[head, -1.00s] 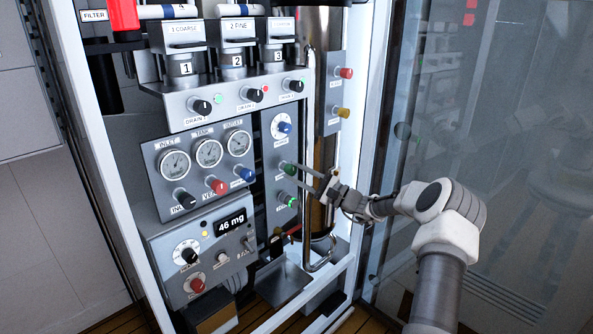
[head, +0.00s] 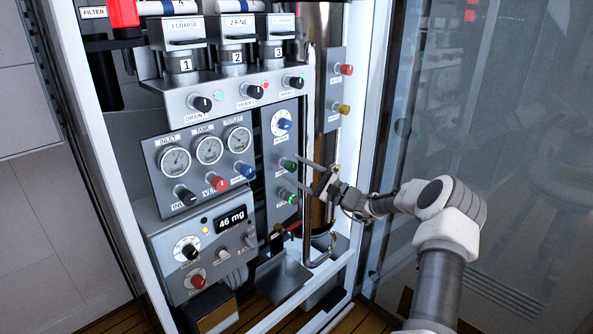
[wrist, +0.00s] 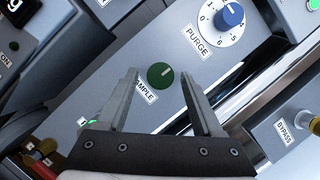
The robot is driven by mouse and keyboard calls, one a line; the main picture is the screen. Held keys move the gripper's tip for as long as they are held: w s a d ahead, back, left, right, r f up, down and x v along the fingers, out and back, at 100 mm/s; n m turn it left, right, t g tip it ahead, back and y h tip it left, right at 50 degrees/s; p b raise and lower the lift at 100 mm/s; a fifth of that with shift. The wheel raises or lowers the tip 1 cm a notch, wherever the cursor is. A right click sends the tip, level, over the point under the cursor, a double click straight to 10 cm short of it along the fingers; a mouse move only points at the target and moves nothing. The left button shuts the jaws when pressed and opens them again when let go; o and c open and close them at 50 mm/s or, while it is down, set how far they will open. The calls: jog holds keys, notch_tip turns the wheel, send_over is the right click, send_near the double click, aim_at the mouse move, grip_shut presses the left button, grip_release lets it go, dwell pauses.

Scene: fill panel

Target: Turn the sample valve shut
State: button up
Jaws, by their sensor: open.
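The sample valve is a dark green round knob (wrist: 160,75) with a white pointer line, beside a partly covered label ending in "MPLE". In the head view the green knob (head: 289,164) sits on the narrow grey panel below the purge dial. My gripper (wrist: 158,88) is open, its two fingers reaching up either side of the knob in the wrist view. No contact with the knob shows. In the head view my gripper (head: 297,170) comes from the right, fingertips close to the knob. Finger depth against the knob is hard to tell.
A vertical metal pipe (head: 309,130) runs just right of the panel. The bypass knob (wrist: 314,124) is at the right. A glass door stands at the right.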

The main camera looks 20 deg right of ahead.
jog(key=p+v, duration=0.2)
jog(key=v, duration=1.5)
jog(key=shift+d, duration=0.2)
jog(key=shift+s, duration=0.1)
